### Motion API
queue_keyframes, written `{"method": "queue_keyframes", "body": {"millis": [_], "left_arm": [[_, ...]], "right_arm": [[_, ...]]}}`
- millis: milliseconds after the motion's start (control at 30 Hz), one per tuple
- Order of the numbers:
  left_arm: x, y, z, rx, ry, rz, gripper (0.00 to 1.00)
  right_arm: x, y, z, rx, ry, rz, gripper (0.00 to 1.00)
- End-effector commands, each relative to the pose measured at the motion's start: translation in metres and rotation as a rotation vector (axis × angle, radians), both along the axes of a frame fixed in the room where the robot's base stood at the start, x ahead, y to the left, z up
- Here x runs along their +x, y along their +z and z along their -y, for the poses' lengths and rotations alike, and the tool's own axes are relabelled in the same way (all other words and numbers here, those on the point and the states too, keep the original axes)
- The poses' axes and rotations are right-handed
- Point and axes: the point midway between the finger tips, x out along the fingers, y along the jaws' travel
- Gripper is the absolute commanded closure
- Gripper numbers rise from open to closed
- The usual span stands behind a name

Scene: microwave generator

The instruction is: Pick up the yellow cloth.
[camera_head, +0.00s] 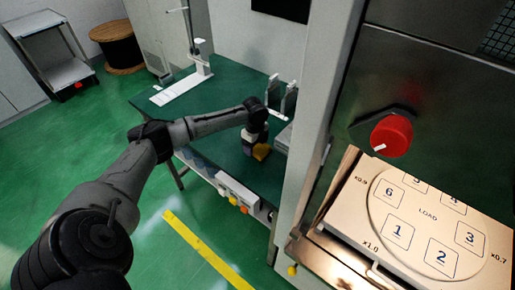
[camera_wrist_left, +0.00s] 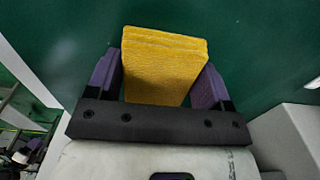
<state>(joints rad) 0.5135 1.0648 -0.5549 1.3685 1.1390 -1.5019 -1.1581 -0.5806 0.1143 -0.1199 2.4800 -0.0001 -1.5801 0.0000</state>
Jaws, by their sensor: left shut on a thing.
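The yellow cloth (camera_wrist_left: 160,72) is a folded, textured stack between the two purple fingers of my left gripper (camera_wrist_left: 158,85) in the left wrist view. The fingers are shut on its two sides. I cannot tell whether the cloth touches the table. My right gripper is not in view.
The green table (camera_head: 232,88) carries a white stand (camera_head: 185,88) at the back left and upright grey plates (camera_head: 281,95) near the gripper. A large grey machine with a red knob (camera_head: 391,135) fills the right side. Coloured buttons (camera_head: 238,202) line the table's front edge.

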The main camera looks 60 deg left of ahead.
Motion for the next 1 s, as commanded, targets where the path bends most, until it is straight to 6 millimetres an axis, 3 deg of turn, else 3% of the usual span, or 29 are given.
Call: {"method": "queue_keyframes", "body": {"millis": [367,1000], "left_arm": [[0.000,0.010,0.000,0.000,0.000,0.001,0.49],[0.001,0.145,0.000,-0.001,-0.001,0.003,0.49]], "right_arm": [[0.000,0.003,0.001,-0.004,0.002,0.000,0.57],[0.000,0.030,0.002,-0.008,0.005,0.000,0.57]]}}
